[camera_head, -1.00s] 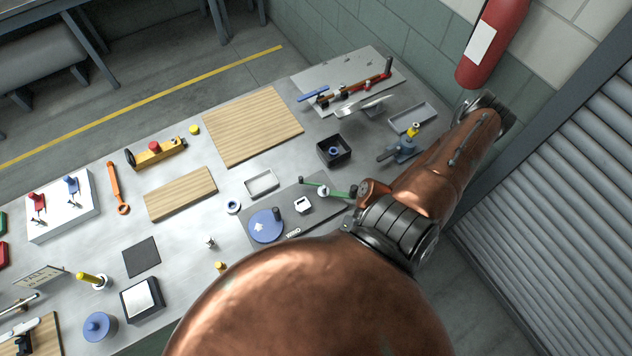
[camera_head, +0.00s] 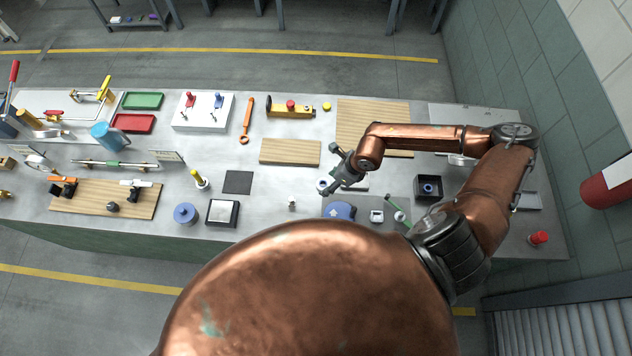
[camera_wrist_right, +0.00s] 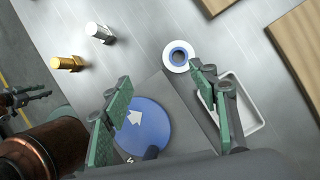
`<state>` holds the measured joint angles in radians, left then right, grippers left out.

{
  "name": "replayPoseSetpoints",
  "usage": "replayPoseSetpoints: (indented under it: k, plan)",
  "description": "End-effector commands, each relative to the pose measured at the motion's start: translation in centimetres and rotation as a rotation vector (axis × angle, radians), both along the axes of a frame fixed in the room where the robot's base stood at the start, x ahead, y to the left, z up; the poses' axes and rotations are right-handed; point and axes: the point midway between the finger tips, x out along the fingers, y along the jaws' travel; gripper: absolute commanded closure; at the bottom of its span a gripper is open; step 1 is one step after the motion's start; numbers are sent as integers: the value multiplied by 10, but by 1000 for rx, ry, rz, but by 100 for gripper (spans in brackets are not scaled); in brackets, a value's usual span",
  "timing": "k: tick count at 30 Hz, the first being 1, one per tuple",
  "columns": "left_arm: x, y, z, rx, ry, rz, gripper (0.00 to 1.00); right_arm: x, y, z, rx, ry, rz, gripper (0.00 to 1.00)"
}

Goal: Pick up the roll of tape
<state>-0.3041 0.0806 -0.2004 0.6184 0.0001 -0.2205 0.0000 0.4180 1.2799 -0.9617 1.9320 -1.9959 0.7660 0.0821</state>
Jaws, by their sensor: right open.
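The roll of tape, a white ring with a blue core, lies flat on the grey bench; it shows clearly in the right wrist view (camera_wrist_right: 180,56) and partly beside my right gripper in the head view (camera_head: 322,186). My right gripper (camera_wrist_right: 160,84) is open and empty above the bench, its two green-padded fingers spread. In the wrist view the roll lies just beyond the right fingertip, apart from it as far as I can tell. A dark jaw-like part (camera_wrist_right: 21,97) at the left edge of the wrist view looks like my left gripper; its opening is unclear.
A blue disc with a white arrow (camera_wrist_right: 142,124) lies on a dark mat near the roll. A white tray (camera_wrist_right: 246,112) is close beside the right finger. A silver bolt (camera_wrist_right: 99,33) and a brass bolt (camera_wrist_right: 67,63) stand nearby. A wooden board (camera_head: 290,151) lies behind.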

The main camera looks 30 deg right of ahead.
Motion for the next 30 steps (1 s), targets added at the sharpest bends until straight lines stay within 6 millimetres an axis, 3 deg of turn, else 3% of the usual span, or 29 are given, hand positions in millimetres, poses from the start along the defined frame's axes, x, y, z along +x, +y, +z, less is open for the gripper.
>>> replayPoseSetpoints:
  k: [4,21,30]
  plan:
    - [2,0,4,0,-2,0,66,14,-13,-4,-50,-32,-3,46]
    - [7,-1,30,-1,-9,0,66,35,-6,-65,-50,-31,-2,46]
    - [7,-1,30,-1,-9,0,66,37,-5,-73,-52,-32,0,46]
